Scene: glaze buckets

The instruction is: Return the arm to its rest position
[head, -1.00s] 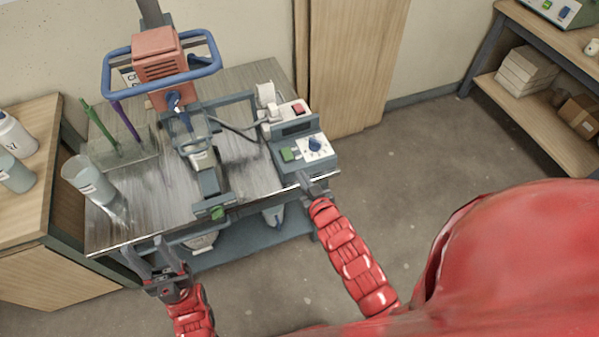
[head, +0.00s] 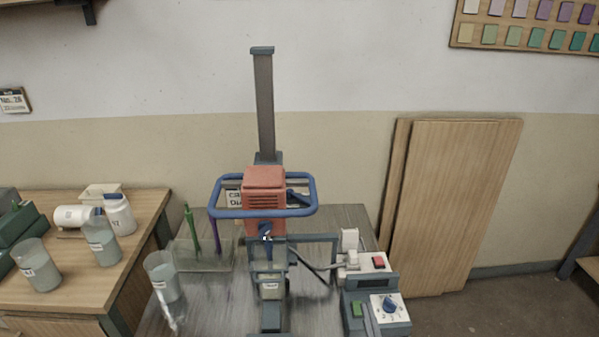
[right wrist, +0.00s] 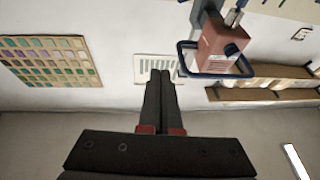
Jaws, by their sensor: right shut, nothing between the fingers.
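My right gripper (right wrist: 159,76) is shut and empty in the right wrist view, its two dark fingers together. In the head view only a small grey tip of the right gripper (head: 369,318) shows, in front of the control box (head: 390,307) at the bottom. The rest of my right arm is out of the head view. My left gripper is not in view.
A mixer with an orange motor head (head: 265,188) and blue ring handle stands on the metal table (head: 215,312). A clear beaker (head: 162,276) is on its left. A wooden bench (head: 75,285) with containers is farther left. Wooden boards (head: 455,205) lean on the wall.

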